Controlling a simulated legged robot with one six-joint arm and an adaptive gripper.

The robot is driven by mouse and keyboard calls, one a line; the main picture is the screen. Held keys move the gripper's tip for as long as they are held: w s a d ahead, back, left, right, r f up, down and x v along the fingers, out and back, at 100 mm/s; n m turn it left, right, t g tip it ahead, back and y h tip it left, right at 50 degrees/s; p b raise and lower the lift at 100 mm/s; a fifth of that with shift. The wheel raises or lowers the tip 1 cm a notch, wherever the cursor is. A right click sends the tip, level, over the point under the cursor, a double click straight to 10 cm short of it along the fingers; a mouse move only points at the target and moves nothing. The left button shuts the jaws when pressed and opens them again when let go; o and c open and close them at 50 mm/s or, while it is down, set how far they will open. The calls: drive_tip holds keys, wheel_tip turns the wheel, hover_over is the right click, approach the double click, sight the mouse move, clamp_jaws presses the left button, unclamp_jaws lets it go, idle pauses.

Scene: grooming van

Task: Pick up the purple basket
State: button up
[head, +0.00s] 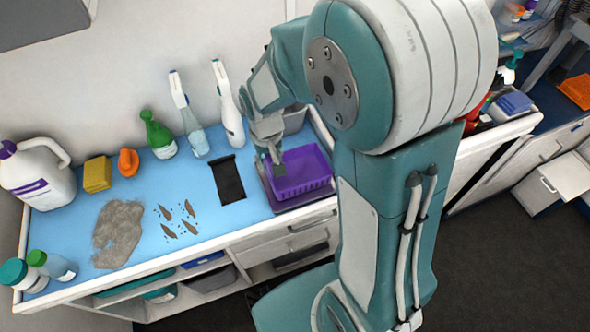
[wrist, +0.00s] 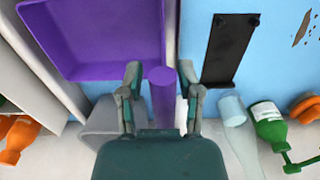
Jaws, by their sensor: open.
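The purple basket (head: 303,168) is a shallow open tub at the right end of the blue counter mat, just right of my gripper (head: 264,157). It also fills the upper left of the wrist view (wrist: 95,35), and looks empty in the part that shows. My gripper (wrist: 160,72) is open, its two fingers beside the basket's near corner in that view. A purple cylinder (wrist: 162,98) shows between the fingers. I cannot tell whether it is joined to the basket. My arm hides part of the basket's surroundings in the head view.
A black flat strip (head: 229,179) lies left of the basket. A white spray bottle (head: 228,105) and a green bottle (head: 158,135) stand along the wall. A grey bin (wrist: 103,127) sits behind the basket.

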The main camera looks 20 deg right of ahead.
drive_tip(key=shift+a+f, duration=0.1)
drive_tip(key=shift+a, duration=0.25)
drive_tip(key=shift+c, duration=0.6)
clamp_jaws()
drive_tip(key=shift+d, duration=0.25)
wheel_tip(320, 180, up, 10)
drive_tip(key=shift+a+r, duration=0.1)
